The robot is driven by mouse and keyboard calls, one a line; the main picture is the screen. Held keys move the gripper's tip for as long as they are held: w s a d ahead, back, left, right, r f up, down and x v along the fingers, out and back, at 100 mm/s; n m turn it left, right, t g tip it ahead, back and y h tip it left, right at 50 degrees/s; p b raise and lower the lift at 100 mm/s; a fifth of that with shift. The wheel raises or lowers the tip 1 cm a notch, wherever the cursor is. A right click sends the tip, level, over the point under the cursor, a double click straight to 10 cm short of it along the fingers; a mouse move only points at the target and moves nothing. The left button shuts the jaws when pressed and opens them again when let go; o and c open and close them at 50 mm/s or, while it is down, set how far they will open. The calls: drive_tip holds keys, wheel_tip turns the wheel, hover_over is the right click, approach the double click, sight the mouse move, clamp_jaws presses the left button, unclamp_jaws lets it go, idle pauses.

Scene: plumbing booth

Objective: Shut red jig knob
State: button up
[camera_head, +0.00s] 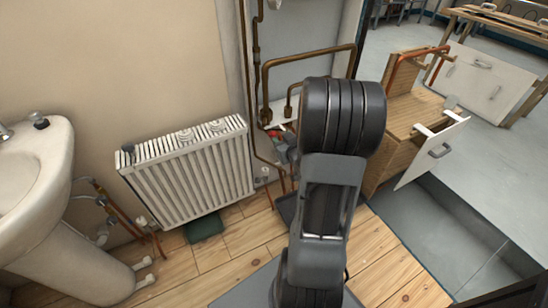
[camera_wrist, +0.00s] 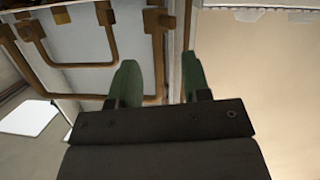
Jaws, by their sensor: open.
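My gripper (camera_wrist: 159,84) is in the wrist view, with its two green fingers apart and nothing seen between them. Brown pipes run on a pale panel behind and left of the fingers. In the head view my arm's dark links cover the middle, and I cannot make out the gripper clearly. A small red patch (camera_head: 276,128) shows just left of the arm near the pipes; I cannot tell whether it is a knob. A wooden jig with orange-red pipe (camera_head: 404,62) stands on the wooden cabinet at the right. No red knob is clear in the wrist view.
A white radiator (camera_head: 188,175) stands at the wall, left of the arm. A washbasin (camera_head: 40,190) is at the far left. Brown pipework (camera_head: 310,56) runs up the wall. The wooden cabinet (camera_head: 405,125) has an open drawer with a white front (camera_head: 433,152).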

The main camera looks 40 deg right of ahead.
wheel_tip(320, 180, down, 9)
drive_tip(key=s+d+t+y+b, duration=0.1)
drive_tip(key=s+d+t+b, duration=0.15)
drive_tip(key=b, duration=0.25)
drive_tip(key=shift+m+t, duration=0.3)
drive_tip(key=shift+t, duration=0.15)
drive_tip(key=w+b, duration=0.1)
drive_tip(key=w, duration=0.3)
drive_tip(key=w+d+b, duration=0.1)
drive_tip(key=w, duration=0.3)
drive_tip(key=w+b, duration=0.1)
drive_tip(key=w, duration=0.4)
drive_tip(key=shift+d+r, duration=0.2)
drive_tip(key=shift+d, duration=0.05)
drive_tip(key=c, duration=0.7)
